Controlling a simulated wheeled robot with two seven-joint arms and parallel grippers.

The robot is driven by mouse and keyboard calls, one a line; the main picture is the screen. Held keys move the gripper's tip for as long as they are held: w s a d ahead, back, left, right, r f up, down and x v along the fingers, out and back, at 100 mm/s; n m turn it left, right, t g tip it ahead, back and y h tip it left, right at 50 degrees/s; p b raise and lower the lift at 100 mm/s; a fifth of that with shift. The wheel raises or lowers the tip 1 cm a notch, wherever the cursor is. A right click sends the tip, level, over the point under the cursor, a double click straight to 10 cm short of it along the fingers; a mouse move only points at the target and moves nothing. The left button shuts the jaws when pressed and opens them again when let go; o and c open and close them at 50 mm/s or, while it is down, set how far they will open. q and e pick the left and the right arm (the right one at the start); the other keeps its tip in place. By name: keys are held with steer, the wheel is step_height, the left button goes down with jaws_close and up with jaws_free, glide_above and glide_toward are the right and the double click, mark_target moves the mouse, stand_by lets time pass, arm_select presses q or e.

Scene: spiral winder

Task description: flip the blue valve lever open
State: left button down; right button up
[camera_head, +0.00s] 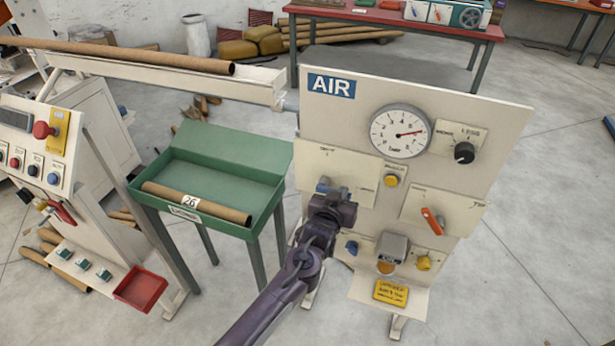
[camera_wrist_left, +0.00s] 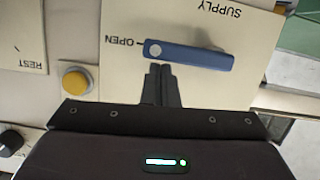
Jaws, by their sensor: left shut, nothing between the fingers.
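The blue valve lever (camera_wrist_left: 192,56) lies nearly level across the cream SUPPLY plate in the left wrist view, where the lettering is upside down. Its left end, with a round silver spot, is beside the OPEN mark (camera_wrist_left: 122,40). In the head view only a bit of the blue lever (camera_head: 323,186) shows above my gripper. My left gripper (camera_wrist_left: 162,72) is shut and empty, its fingertips close to the lever's edge near its left half. I cannot tell whether they touch it. In the head view, my left gripper (camera_head: 332,205) is in front of the panel's left side. My right gripper is out of view.
The AIR panel (camera_head: 490,125) also carries a gauge (camera_head: 400,131), a black knob (camera_head: 464,152), an orange-red lever (camera_head: 432,221) and a yellow button (camera_head: 391,180). A green tray (camera_head: 225,150) with a cardboard tube (camera_head: 197,203) stands left of it. Open floor is at right.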

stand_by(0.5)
arm_select(q)
step_height(320, 180, up, 5)
steer(key=p, duration=0.4)
steer(key=f+b+v, duration=0.1)
steer(key=b+v, duration=0.1)
steer(key=v, duration=0.7)
steer(key=shift+s+b, duration=0.4)
steer(key=shift+s, duration=0.1)
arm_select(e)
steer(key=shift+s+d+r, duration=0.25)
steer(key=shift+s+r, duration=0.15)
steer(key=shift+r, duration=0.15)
arm_select(q)
steer(key=shift+r, duration=0.15)
